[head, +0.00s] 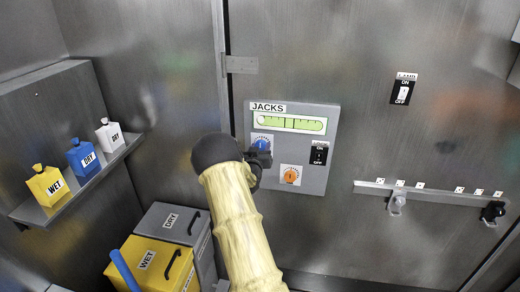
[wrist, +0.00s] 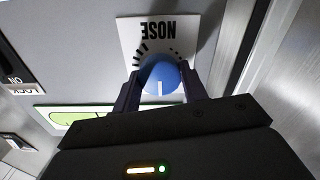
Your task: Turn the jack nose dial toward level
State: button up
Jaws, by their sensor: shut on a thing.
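The blue nose dial (head: 261,145) is on the grey JACKS panel (head: 318,180), below the level gauge. In the wrist view the nose dial (wrist: 160,78) shows a white pointer line toward the bottom of the picture, with a NOSE label above it. My gripper (wrist: 160,88) is shut on the dial, one finger on each side. In the head view my gripper (head: 262,157) partly hides the dial. The green level gauge (head: 290,123) shows a pale round bubble at its left end. It is partly hidden in the wrist view.
An orange dial (head: 290,175) sits below right of the nose dial. A black ON/OFF switch (head: 319,153) is at the panel's right. A rail with hooks (head: 430,191) is farther right.

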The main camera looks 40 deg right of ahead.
jog(key=shift+f+m+b, duration=0.2)
jog(key=shift+m+b, duration=0.2)
jog(key=shift+b, duration=0.55)
jog(key=m+b, duration=1.6)
jog(key=b, duration=0.9)
jog(key=shift+s+f+m+b, duration=0.1)
jog(key=shift+m+b, duration=0.2)
jog(key=shift+b, duration=0.05)
jog(key=shift+m+b, duration=1)
jog(key=shift+m, duration=0.2)
jog(key=shift+r, duration=0.2)
jog(key=o, duration=1)
